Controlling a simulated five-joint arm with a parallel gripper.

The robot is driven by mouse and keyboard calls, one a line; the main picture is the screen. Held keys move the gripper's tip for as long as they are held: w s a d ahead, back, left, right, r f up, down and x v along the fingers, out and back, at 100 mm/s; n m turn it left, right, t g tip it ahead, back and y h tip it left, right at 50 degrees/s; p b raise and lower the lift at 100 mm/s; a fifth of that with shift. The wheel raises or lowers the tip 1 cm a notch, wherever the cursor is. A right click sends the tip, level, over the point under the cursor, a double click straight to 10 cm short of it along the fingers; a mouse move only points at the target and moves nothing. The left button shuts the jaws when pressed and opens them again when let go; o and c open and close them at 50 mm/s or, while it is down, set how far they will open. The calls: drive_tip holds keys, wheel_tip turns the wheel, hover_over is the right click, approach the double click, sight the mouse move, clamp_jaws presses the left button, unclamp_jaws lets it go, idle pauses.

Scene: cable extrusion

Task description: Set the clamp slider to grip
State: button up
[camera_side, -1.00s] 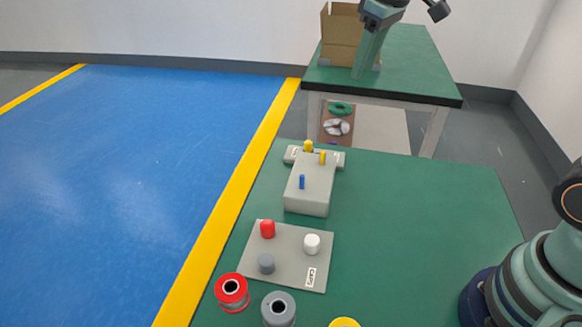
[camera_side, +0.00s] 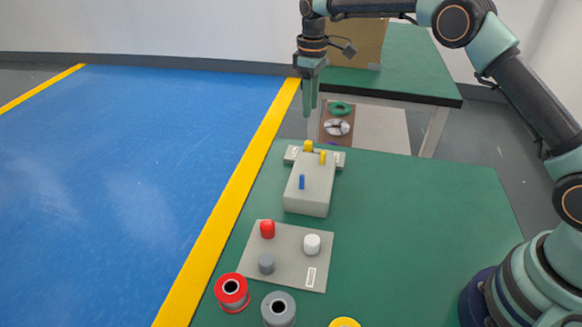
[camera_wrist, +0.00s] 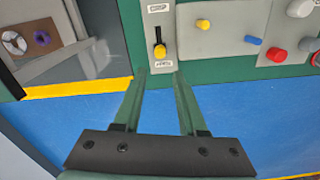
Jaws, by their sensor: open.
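The clamp slider is a yellow knob (camera_side: 308,146) on a light grey bar at the far end of the grey block. In the wrist view the slider knob (camera_wrist: 160,50) sits at the lower end of a dark slot, close to the lower label (camera_wrist: 163,63). Another label (camera_wrist: 158,7) is at the bar's upper end; neither label is legible. My gripper (camera_side: 307,112) is empty, pointing down above and beyond the bar. In the wrist view my gripper (camera_wrist: 160,74) is open, its fingertips apart on either side of the slider's line, not touching it.
The grey block (camera_side: 312,190) carries a yellow peg (camera_side: 322,157) and a blue peg (camera_side: 302,182). A grey plate (camera_side: 290,272) holds red, white and grey caps. Spools stand at the table's front. A back table (camera_side: 420,70) bears a cardboard box (camera_side: 355,45).

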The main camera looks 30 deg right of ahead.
sight(309, 143)
wheel_tip(309, 143, down, 11)
drive_tip(key=shift+f, duration=0.15)
idle(0.4)
clamp_jaws()
drive_tip(key=shift+s, duration=0.1)
idle(1.2)
